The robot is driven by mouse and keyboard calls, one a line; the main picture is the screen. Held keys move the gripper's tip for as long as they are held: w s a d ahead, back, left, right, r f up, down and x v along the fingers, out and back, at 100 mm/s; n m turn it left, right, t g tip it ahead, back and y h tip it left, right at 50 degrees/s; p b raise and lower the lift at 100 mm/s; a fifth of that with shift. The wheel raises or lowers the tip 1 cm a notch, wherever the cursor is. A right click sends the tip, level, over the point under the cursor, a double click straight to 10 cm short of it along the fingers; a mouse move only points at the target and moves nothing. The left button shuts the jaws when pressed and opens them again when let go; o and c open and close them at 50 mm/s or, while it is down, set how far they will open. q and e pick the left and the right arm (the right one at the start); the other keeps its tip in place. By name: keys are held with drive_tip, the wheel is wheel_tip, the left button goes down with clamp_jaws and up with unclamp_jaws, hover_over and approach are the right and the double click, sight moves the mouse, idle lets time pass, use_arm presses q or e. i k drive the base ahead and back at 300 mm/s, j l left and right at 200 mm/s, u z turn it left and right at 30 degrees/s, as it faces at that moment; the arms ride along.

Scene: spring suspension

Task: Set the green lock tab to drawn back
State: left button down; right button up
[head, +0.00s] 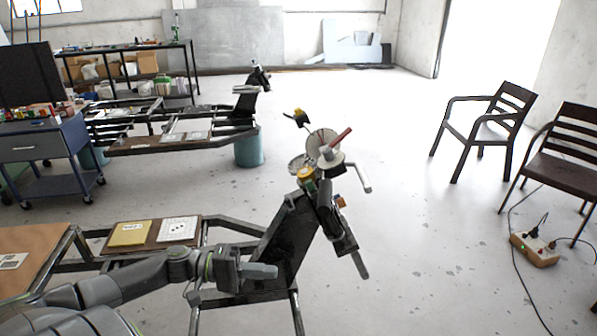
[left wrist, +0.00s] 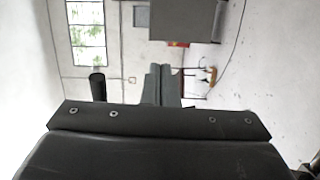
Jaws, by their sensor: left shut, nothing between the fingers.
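The mechanism (head: 320,195) stands on a dark frame at the centre of the head view. It has round pale discs (head: 322,143), a red rod (head: 341,137), a yellow cap (head: 306,173), a small orange piece (head: 341,201) and grey handles. My left gripper (head: 264,271) is shut and empty, in front of the dark upright plate (head: 292,240) in the picture, left of and below the mechanism. Its closed fingers also show in the left wrist view (left wrist: 160,84). My right gripper is not in view.
A metal frame with a board (head: 158,233) carrying a yellow card and a white card lies left of the mechanism. A second similar frame (head: 185,143) stands behind. Chairs (head: 485,130) and a power strip (head: 535,249) are at the right. Floor between is clear.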

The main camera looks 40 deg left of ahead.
sight(308, 184)
drive_tip(key=i+j, duration=0.55)
drive_tip(key=j, duration=0.25)
drive_tip(key=i+j, duration=0.3)
drive_tip(key=j, duration=0.1)
